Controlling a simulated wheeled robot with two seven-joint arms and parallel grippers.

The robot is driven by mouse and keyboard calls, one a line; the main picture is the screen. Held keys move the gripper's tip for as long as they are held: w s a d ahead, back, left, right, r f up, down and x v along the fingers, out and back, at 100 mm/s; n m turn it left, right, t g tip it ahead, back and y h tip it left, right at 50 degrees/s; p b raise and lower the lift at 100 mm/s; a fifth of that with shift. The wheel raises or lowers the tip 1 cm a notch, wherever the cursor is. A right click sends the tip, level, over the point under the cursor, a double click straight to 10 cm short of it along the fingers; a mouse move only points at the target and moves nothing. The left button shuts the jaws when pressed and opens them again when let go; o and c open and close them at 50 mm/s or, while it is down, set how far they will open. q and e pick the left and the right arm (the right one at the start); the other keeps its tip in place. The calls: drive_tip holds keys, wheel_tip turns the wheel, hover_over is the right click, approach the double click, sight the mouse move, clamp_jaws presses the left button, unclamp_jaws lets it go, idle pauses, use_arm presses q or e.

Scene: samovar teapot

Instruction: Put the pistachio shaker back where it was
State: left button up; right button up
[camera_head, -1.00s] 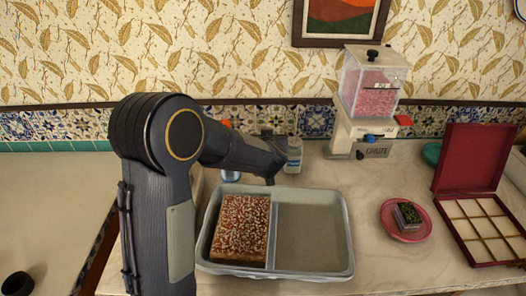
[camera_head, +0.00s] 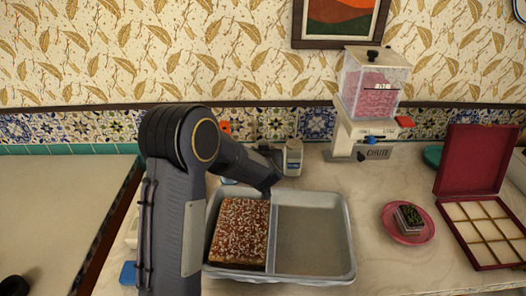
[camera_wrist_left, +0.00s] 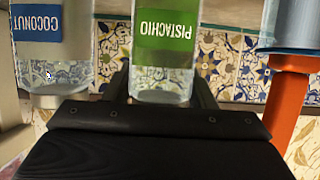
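The pistachio shaker (camera_wrist_left: 162,70), a clear bottle with a green label, shows upside down in the left wrist view. It sits between the two fingers of my left gripper (camera_wrist_left: 163,88), which appear to touch both its sides. In the head view my left arm hides the pistachio shaker and the fingertips. The coconut shaker (camera_wrist_left: 52,45), with a blue label, stands beside it on the left of the wrist view. A white-labelled shaker (camera_head: 293,158) stands at the back of the counter in the head view, just right of my left wrist. My right gripper is out of view.
A grey tray (camera_head: 347,262) with a seeded cake (camera_head: 240,232) in its left half lies in front. A dispenser (camera_head: 370,110) stands behind right. A pink plate (camera_head: 388,226) and a red box (camera_head: 478,170) are at right. An orange-handled object (camera_wrist_left: 291,95) stands near the gripper.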

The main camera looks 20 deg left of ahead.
use_arm(q)
drive_tip(key=o, duration=0.4)
drive_tip(key=shift+o, duration=0.2)
drive_tip(key=shift+r, duration=0.3)
drive_tip(key=s+d+r+m+h, duration=0.1)
drive_tip(key=s+d+r+h, duration=0.4)
drive_tip(key=s, duration=0.6)
drive_tip(key=s+d+r+m+h, duration=0.1)
drive_tip(key=s+d+r+h, duration=0.4)
drive_tip(key=s, duration=0.5)
drive_tip(key=s+f+g, duration=0.2)
drive_tip(key=s+g, duration=0.1)
drive_tip(key=s, duration=0.6)
drive_tip(key=s+f+m+g, duration=0.1)
drive_tip(key=s+f+g, duration=0.1)
drive_tip(key=s, duration=0.8)
drive_tip(key=shift+s+d+g, duration=0.15)
drive_tip(key=shift+s+g, duration=0.1)
drive_tip(key=shift+g, duration=0.45)
